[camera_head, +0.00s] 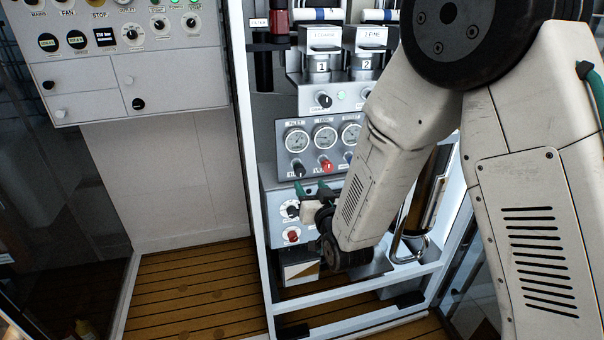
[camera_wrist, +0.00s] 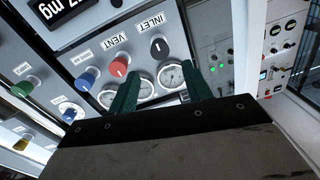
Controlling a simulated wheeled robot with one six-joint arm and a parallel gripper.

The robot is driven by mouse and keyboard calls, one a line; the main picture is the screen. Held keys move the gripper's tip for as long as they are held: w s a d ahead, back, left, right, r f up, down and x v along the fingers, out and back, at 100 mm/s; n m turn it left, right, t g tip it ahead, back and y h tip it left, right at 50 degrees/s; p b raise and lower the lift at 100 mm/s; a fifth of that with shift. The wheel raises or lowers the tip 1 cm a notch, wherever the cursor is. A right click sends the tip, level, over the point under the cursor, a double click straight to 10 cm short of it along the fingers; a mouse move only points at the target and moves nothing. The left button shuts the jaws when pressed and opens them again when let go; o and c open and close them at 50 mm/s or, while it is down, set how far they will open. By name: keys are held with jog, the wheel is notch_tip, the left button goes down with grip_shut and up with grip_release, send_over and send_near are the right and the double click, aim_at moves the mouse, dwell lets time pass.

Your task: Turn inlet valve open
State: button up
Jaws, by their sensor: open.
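The inlet valve is a black knob (camera_wrist: 158,46) under the INLET label in the wrist view. In the head view the inlet knob (camera_head: 299,169) sits below the left gauge. My gripper (camera_wrist: 162,76) has two green fingers spread apart with nothing between them. In the wrist view the knob appears beyond the fingertips, between their lines. In the head view my gripper (camera_head: 310,187) is just below the knob, close to the panel. I cannot tell whether a finger touches it.
The red vent knob (camera_wrist: 118,67) is beside the inlet knob, with a blue knob (camera_wrist: 87,79) and a green knob (camera_wrist: 23,88) further left. Round gauges (camera_head: 325,137) sit above. A lower box with a dark knob (camera_head: 292,209) and red knob (camera_head: 292,236) is near my wrist.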

aim_at(301, 171)
jog(key=shift+m, duration=0.6)
jog(key=x, duration=0.7)
jog(key=shift+w+a, duration=0.1)
jog(key=shift+w, duration=0.3)
jog(key=c, duration=1)
